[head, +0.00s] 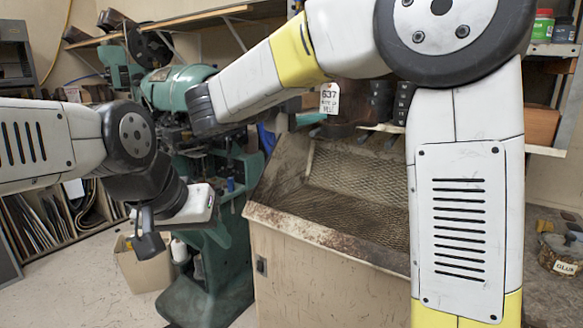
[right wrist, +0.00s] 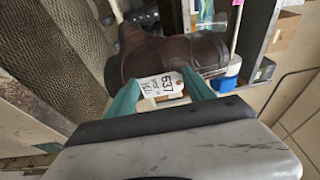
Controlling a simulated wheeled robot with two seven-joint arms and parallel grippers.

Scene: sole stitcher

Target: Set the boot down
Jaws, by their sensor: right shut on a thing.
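The brown leather boot (right wrist: 160,55) with a white tag reading 637 is between the two teal fingers of my right gripper (right wrist: 160,80) in the right wrist view. The gripper is shut on it. In the head view the boot (head: 352,97) shows partly below my right arm, its tag hanging in front, above the back of the mesh-lined bench. My right arm hides its upper part and the right gripper. I cannot tell whether the boot touches anything. My left gripper (head: 188,205) is at left, in front of the green machine, away from the boot; its fingers cannot be made out.
A worn bench (head: 330,235) with a mesh-lined recess stands in the middle, its recess floor clear. The green stitching machine (head: 180,88) stands left of it. A glue pot (head: 560,255) sits on a surface at right.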

